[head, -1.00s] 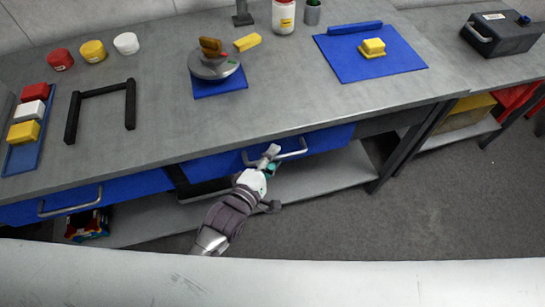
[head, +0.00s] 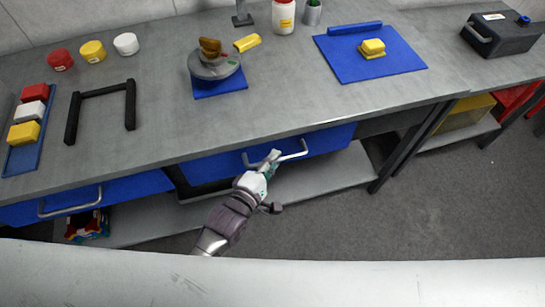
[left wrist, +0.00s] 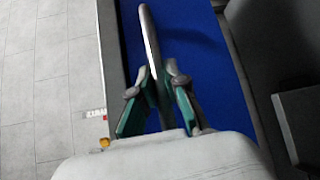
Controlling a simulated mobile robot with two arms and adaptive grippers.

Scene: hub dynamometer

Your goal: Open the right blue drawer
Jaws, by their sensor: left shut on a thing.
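The right blue drawer (head: 325,140) is under the workbench, with a pale bar handle (head: 293,155) on its front. I see its front face only, with no interior showing in the head view. My left gripper (head: 270,160) is at the left part of this handle and is shut on it. In the left wrist view the handle (left wrist: 149,40) runs between the two green-padded fingers (left wrist: 160,105), with the blue drawer front (left wrist: 200,60) behind. My right gripper is not in view.
A left blue drawer (head: 130,188) with its own handle sits along the same bench. A lower shelf (head: 320,175) lies beneath, and a dark bench leg (head: 405,150) stands to the right. The grey floor (head: 430,210) in front is clear at the right.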

